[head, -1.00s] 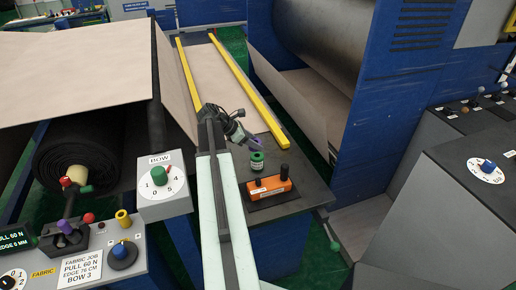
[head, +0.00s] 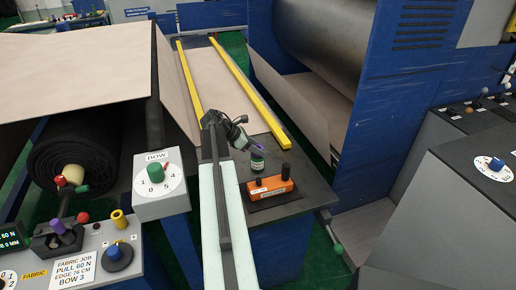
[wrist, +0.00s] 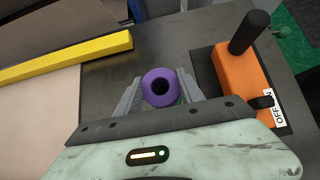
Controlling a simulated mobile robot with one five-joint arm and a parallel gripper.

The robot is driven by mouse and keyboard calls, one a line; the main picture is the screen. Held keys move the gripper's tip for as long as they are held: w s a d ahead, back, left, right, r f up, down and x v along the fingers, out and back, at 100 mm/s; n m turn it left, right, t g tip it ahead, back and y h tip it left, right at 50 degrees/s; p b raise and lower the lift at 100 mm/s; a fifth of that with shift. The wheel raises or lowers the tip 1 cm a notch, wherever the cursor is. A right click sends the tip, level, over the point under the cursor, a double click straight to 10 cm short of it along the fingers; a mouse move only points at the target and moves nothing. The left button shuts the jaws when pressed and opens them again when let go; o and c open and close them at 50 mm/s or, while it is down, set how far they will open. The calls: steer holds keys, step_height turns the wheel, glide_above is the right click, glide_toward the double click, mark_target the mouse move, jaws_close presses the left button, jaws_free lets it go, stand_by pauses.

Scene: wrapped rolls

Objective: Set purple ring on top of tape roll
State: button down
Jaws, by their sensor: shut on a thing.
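My gripper (head: 251,146) is shut on the purple ring (wrist: 160,76). In the wrist view the ring sits between the two grey fingers, with its dark centre hole facing the camera. In the head view the ring is small and partly hidden by the fingers. The tape roll (head: 257,163), dark green with a pale label, stands upright on the dark table directly below the ring. Its top is hidden by the ring and gripper. I cannot tell whether the ring touches it. A sliver of green (wrist: 182,99) shows beside the ring in the wrist view.
An orange block (head: 270,188) with two black posts stands close in front of the tape roll; it also shows at the right in the wrist view (wrist: 238,80). Yellow rails (head: 252,95) run behind. The dark table (head: 308,186) is bare to the right.

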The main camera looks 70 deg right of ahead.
steer(key=shift+f, duration=0.25)
steer(key=c, duration=0.7)
jaws_free()
steer(key=shift+r, duration=0.1)
steer(key=p+v, duration=0.3)
steer(key=v, duration=0.1)
steer(key=p+v, duration=0.3)
steer(key=v, duration=0.1)
steer(key=p+v, duration=0.3)
steer(key=v, duration=0.1)
steer(key=shift+r+p, duration=0.3)
steer(key=shift+r, duration=0.3)
